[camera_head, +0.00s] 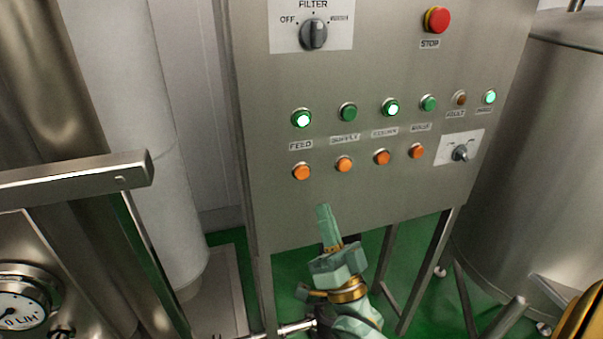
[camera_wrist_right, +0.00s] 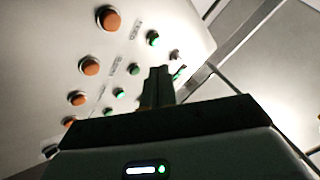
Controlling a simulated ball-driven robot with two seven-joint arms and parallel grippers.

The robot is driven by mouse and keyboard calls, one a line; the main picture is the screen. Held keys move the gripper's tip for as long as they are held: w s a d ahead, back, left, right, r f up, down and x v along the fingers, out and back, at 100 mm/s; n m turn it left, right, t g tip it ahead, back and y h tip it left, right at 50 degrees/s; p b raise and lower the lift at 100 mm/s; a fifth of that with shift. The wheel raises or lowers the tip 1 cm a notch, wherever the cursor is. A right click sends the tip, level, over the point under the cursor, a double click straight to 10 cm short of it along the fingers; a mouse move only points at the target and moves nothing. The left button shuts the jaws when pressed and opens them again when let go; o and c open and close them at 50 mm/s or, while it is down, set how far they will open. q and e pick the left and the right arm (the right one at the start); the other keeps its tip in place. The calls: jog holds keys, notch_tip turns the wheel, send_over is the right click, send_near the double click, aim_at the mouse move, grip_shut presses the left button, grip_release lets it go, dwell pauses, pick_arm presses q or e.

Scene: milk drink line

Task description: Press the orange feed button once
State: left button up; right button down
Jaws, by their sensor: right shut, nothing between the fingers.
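The orange feed button (camera_head: 301,172) is the leftmost of a row of orange buttons on the steel control panel, under the FEED label and a lit green lamp (camera_head: 301,118). My right gripper (camera_head: 325,212) is in front of the panel's lower part, below and a little right of the feed button. Its fingers are shut, point up and hold nothing. It looks apart from the button. In the right wrist view the shut fingers (camera_wrist_right: 158,82) show in front of the panel, with orange buttons (camera_wrist_right: 91,66) to their left. My left gripper is not in view.
More orange buttons (camera_head: 344,164) sit right of the feed button. A red stop button (camera_head: 437,19) and a filter knob (camera_head: 314,34) are higher up. A steel tank (camera_head: 545,130) stands right; a pipe with a handle (camera_head: 75,182) and a gauge (camera_head: 22,305) are at left.

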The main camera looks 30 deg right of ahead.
aim_at(302, 173)
jog(key=shift+w, duration=0.15)
jog(key=shift+w+d+b, duration=0.35)
jog(key=shift+w+b, duration=0.1)
jog(key=shift+w, duration=0.95)
jog(key=shift+w+d+b, duration=0.3)
jog(key=shift+w+b, duration=0.1)
jog(key=shift+w, duration=0.95)
jog(key=shift+w+d+b, duration=0.35)
jog(key=shift+w+b, duration=0.1)
jog(key=shift+w, duration=0.95)
jog(key=shift+w, duration=0.15)
jog(key=shift+w+d, duration=0.1)
jog(key=shift+w, duration=0.15)
